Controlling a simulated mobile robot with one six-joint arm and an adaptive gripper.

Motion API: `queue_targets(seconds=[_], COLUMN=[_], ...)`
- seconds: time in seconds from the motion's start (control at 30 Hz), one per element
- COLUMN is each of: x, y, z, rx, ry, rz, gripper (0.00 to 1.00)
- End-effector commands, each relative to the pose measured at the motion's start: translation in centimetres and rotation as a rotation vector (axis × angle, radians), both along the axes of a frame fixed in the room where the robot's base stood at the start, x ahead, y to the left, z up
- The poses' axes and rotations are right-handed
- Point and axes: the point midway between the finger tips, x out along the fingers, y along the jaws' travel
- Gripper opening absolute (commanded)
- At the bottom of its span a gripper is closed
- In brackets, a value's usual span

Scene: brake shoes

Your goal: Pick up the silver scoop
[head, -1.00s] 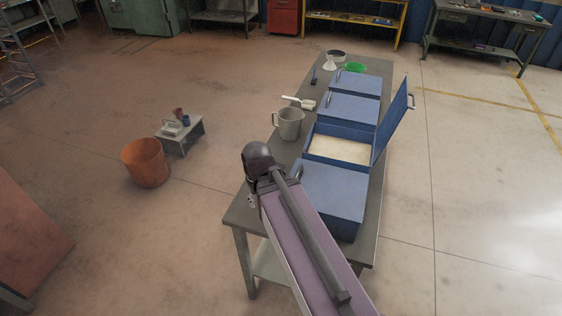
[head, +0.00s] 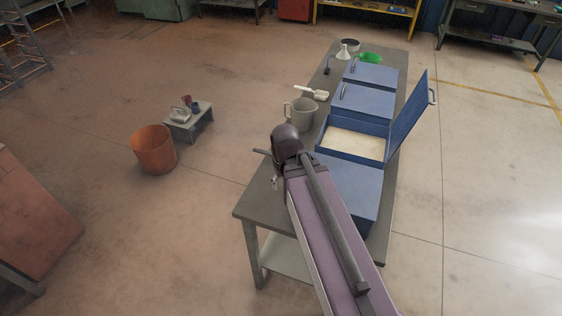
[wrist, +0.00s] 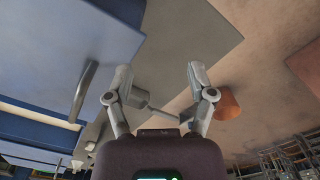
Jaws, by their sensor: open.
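A pale scoop with a light handle (head: 312,92) lies on the grey workbench (head: 262,205), behind the grey jug (head: 300,113) and left of the blue boxes. Its colour looks more cream than silver in the head view. My gripper (wrist: 160,74) is open in the wrist view, its two fingers spread with the bench top beyond them. In the head view it is mostly hidden by my arm, over the near left part of the bench. A thin grey bar (wrist: 158,110) shows between the finger bases; I cannot tell what it is. I cannot make out the scoop in the wrist view.
Several blue boxes line the bench's right side; one has its lid (head: 408,115) raised. A white funnel (head: 343,51) and a green bowl (head: 370,58) stand at the far end. An orange bucket (head: 154,150) and a low stool (head: 190,131) are on the floor at left.

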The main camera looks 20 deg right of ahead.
Motion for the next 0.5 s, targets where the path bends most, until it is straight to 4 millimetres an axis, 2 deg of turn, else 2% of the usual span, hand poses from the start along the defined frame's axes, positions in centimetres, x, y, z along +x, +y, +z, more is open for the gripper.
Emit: queue_targets(seconds=[0.17, 0.27, 0.5], x=[3.4, 6.4, 15.6], y=[-0.3, -0.4, -0.7], z=[-0.1, -0.1, -0.3], rx=[0.000, 0.000, 0.001], ry=[0.000, 0.000, -0.001], rz=[0.082, 0.171, 0.465], gripper=[0.71, 0.71, 0.71])
